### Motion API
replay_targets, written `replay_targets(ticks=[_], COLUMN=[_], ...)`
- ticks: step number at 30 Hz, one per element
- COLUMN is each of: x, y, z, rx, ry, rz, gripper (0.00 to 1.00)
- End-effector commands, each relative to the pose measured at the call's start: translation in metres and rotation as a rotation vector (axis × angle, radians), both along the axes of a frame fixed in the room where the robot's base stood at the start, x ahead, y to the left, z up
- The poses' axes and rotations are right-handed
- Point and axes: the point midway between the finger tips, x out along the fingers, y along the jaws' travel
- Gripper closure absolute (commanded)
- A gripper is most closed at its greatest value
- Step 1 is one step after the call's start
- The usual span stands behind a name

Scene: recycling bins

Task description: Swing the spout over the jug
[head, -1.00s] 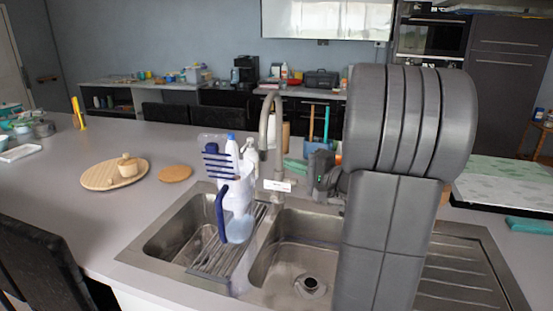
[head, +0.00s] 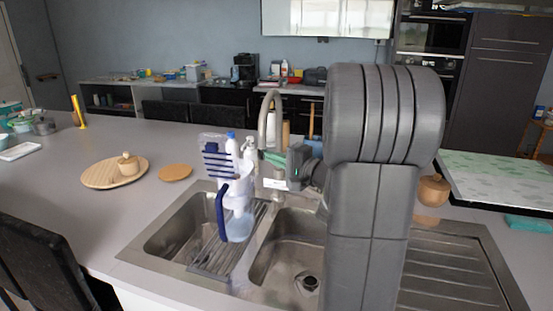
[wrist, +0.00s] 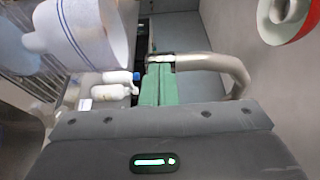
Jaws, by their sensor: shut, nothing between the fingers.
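The tap spout (head: 270,100) is a tall metal arch behind the sink; in the wrist view its curved pipe (wrist: 228,66) runs right from beside my fingertips. The jug (head: 236,192) is whitish with a blue handle and stands upright on the rack between the basins, left of and nearer than the tap. A white, blue-lined body, probably the jug (wrist: 88,35), fills the wrist view's upper left. My gripper (head: 276,159) is at the tap, with its green fingers (wrist: 156,75) shut and empty. Whether they touch the pipe is unclear.
White bottles (wrist: 112,85) stand close to my fingers. The right basin (head: 285,248) looks empty. A round wooden board (head: 100,176) and a cork-coloured mat (head: 175,172) lie on the left counter. A wooden pot (head: 433,190) stands right of my arm.

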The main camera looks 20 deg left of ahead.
Motion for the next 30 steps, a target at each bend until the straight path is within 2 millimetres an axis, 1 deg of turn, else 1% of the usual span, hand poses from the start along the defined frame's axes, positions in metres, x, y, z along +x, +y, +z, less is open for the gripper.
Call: replay_targets(ticks=[8,15,18,22,30], x=[-0.009,-0.012,-0.012,-0.012,-0.012], y=[0.031,0.07,0.082,0.09,0.09], z=[0.001,0.002,0.001,0.0,0.0], rx=[0.0,-0.001,-0.002,-0.001,-0.001], ry=[0.0,0.003,0.004,0.002,0.002], rz=[-0.09,-0.102,-0.103,-0.105,-0.106], gripper=[1.0,1.0,1.0,1.0,1.0])
